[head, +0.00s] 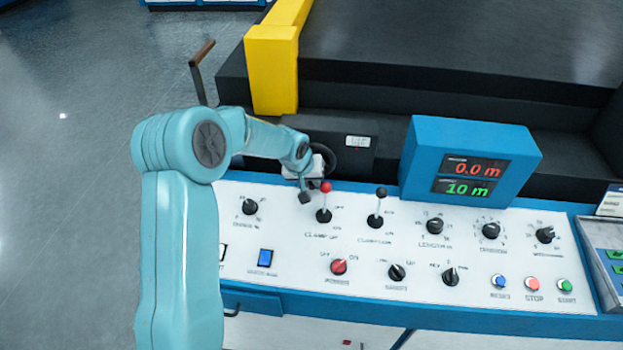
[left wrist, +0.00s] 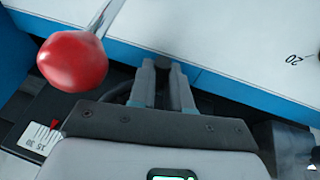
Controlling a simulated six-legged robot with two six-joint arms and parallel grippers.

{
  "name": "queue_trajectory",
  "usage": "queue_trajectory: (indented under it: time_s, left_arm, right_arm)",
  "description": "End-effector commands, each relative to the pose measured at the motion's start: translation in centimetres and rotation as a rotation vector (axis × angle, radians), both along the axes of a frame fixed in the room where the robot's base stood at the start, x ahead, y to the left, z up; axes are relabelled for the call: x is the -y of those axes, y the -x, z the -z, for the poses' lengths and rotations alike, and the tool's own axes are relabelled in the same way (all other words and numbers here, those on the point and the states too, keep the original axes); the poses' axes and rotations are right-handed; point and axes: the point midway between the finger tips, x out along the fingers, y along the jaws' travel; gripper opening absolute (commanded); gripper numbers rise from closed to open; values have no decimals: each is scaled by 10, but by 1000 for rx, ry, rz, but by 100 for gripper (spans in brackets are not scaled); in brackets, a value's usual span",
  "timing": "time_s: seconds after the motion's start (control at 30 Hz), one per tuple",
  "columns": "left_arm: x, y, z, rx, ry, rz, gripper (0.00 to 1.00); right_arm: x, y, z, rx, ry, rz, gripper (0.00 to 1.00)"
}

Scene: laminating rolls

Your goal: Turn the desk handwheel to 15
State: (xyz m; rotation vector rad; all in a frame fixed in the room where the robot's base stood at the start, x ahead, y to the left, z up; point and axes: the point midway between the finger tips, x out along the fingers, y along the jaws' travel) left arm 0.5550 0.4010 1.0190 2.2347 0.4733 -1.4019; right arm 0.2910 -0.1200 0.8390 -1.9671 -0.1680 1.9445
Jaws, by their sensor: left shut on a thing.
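The desk handwheel (head: 329,156) is a dark ring behind the back edge of the white control panel, partly hidden by my left gripper (head: 307,180). In the left wrist view my left gripper (left wrist: 165,82) has its fingers close together on a small dark piece, seemingly the handwheel's handle (left wrist: 163,68). Part of the dark wheel (left wrist: 118,94) curves beside the fingers. A white scale (left wrist: 38,138) with a red pointer shows at lower left, with marks that look like 15 and 30; the exact reading is unclear. My right gripper is not in view.
A red-knobbed lever (head: 325,188) stands close beside my left gripper; its red ball (left wrist: 72,61) looms in the left wrist view. A black-knobbed lever (head: 381,193) stands to its right. A blue display box (head: 423,150) reads 0.0 m and 10 m. A yellow post (head: 271,70) rises behind.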

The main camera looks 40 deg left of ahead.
Motion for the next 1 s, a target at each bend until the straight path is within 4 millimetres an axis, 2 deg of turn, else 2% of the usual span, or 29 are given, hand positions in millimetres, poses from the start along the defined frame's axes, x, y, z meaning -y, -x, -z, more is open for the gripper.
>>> queue_trajectory:
  time_s: [0.13,0.17,0.2,0.23,0.5,0.63,0.77,1.0]
  left_arm:
    - [0,1,1,-4,1,0,0]
    - [0,1,1,-5,2,1,24]
    - [0,1,1,-5,2,1,37]
    - [0,1,1,-4,1,0,43]
    - [0,1,0,-3,2,1,43]
    - [0,4,-7,0,0,0,43]
    - [1,14,-30,4,-1,0,43]
    - [4,42,-88,5,-1,1,43]
  right_arm:
    - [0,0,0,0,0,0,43]
    - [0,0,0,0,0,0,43]
    - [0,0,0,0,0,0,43]
    - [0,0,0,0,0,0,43]
    - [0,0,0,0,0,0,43]
    - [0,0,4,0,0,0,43]
    - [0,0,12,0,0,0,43]
    - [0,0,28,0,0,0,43]
